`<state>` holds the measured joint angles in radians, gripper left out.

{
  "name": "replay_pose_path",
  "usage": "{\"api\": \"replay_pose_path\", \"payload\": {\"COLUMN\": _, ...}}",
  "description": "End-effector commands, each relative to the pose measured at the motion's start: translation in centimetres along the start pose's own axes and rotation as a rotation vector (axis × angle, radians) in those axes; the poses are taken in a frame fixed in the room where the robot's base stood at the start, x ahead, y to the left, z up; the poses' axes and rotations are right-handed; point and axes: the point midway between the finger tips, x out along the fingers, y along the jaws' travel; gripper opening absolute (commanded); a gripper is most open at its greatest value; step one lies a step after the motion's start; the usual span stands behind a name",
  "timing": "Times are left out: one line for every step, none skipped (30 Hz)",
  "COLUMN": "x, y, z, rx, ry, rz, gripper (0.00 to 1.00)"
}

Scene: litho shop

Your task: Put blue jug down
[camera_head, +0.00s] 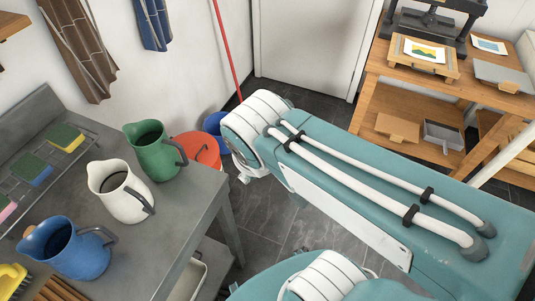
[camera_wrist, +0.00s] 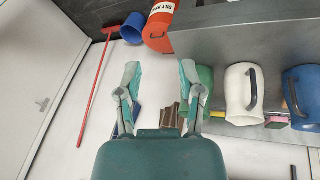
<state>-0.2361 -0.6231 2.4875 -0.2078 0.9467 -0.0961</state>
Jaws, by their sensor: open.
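The blue jug (camera_head: 78,252) stands upright on the grey metal counter (camera_head: 165,245), at the near left in the head view. Its handle points right. It also shows at the right edge of the wrist view (camera_wrist: 304,92), where the scene appears upside down. My gripper (camera_wrist: 160,82) is open, with nothing between its fingers. It is apart from the blue jug, off to its left in the wrist view. In the head view my gripper cannot be made out.
A white jug (camera_head: 119,192) and a green jug (camera_head: 151,153) stand beyond the blue jug in a row. Sponges lie on a wire rack (camera_head: 85,152) behind them. An orange-red bin (camera_head: 198,150) and blue bucket (camera_head: 214,124) stand past the counter's end. A wooden bench (camera_head: 385,92) is at right.

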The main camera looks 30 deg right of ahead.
Motion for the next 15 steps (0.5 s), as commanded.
{"api": "replay_pose_path", "payload": {"x": -0.6, "y": 0.8, "z": 0.3, "rx": 0.111, "ry": 0.032, "rz": -0.01, "gripper": 0.49}}
{"api": "replay_pose_path", "payload": {"x": -0.8, "y": 1.1, "z": 0.5, "rx": 0.168, "ry": 0.048, "rz": -0.018, "gripper": 0.49}}
{"api": "replay_pose_path", "payload": {"x": -1.2, "y": 1.5, "z": 0.6, "rx": 0.238, "ry": 0.069, "rz": -0.027, "gripper": 0.49}}
{"api": "replay_pose_path", "payload": {"x": -1.4, "y": 1.7, "z": 0.7, "rx": 0.283, "ry": 0.083, "rz": -0.033, "gripper": 0.49}}
{"api": "replay_pose_path", "payload": {"x": -1.6, "y": 1.9, "z": 0.8, "rx": 0.324, "ry": 0.097, "rz": -0.039, "gripper": 0.49}}
{"api": "replay_pose_path", "payload": {"x": -1.9, "y": 2.1, "z": 0.8, "rx": 0.369, "ry": 0.112, "rz": -0.045, "gripper": 0.49}}
{"api": "replay_pose_path", "payload": {"x": -2.0, "y": 2.3, "z": 0.9, "rx": 0.395, "ry": 0.121, "rz": -0.048, "gripper": 0.49}}
{"api": "replay_pose_path", "payload": {"x": -2.1, "y": 2.4, "z": 0.9, "rx": 0.416, "ry": 0.129, "rz": -0.051, "gripper": 0.49}}
{"api": "replay_pose_path", "payload": {"x": -2.3, "y": 2.4, "z": 0.9, "rx": 0.435, "ry": 0.136, "rz": -0.055, "gripper": 0.49}}
{"api": "replay_pose_path", "payload": {"x": -2.3, "y": 2.5, "z": 0.9, "rx": 0.445, "ry": 0.139, "rz": -0.056, "gripper": 0.49}}
{"api": "replay_pose_path", "payload": {"x": -2.3, "y": 2.5, "z": 0.9, "rx": 0.451, "ry": 0.14, "rz": -0.057, "gripper": 0.49}}
{"api": "replay_pose_path", "payload": {"x": -2.3, "y": 2.5, "z": 0.9, "rx": 0.454, "ry": 0.141, "rz": -0.058, "gripper": 0.49}}
{"api": "replay_pose_path", "payload": {"x": -2.3, "y": 2.5, "z": 0.9, "rx": 0.453, "ry": 0.141, "rz": -0.058, "gripper": 0.49}}
{"api": "replay_pose_path", "payload": {"x": -2.3, "y": 2.5, "z": 0.9, "rx": 0.452, "ry": 0.141, "rz": -0.058, "gripper": 0.49}}
{"api": "replay_pose_path", "payload": {"x": -2.3, "y": 2.5, "z": 0.9, "rx": 0.451, "ry": 0.14, "rz": -0.058, "gripper": 0.49}}
